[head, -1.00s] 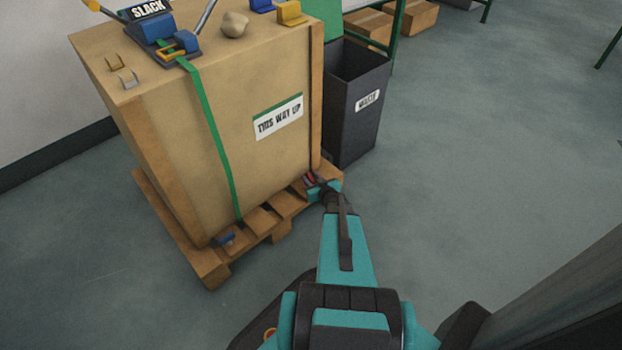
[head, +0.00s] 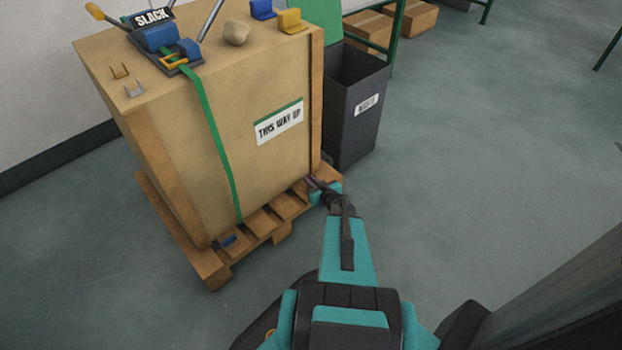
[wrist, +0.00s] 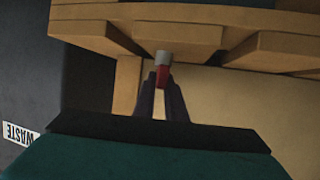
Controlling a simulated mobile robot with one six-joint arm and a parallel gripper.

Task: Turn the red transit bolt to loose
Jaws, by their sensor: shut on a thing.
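The red transit bolt (wrist: 162,74) shows in the wrist view with a grey end (wrist: 162,56), close to the edge of the wooden pallet (wrist: 180,38). My gripper (wrist: 162,88) is shut on the red part, one dark finger on each side. In the head view my gripper (head: 314,184) is at the lower right corner of the cardboard-coloured crate (head: 215,140), just above the pallet (head: 208,262). The bolt is mostly hidden by my gripper there. I cannot read its turn position.
A dark waste bin (head: 352,120) stands close behind the crate's right side. A green strap (head: 215,140) runs down the crate from a blue ratchet (head: 160,40) marked SLACK. The floor to the right is clear.

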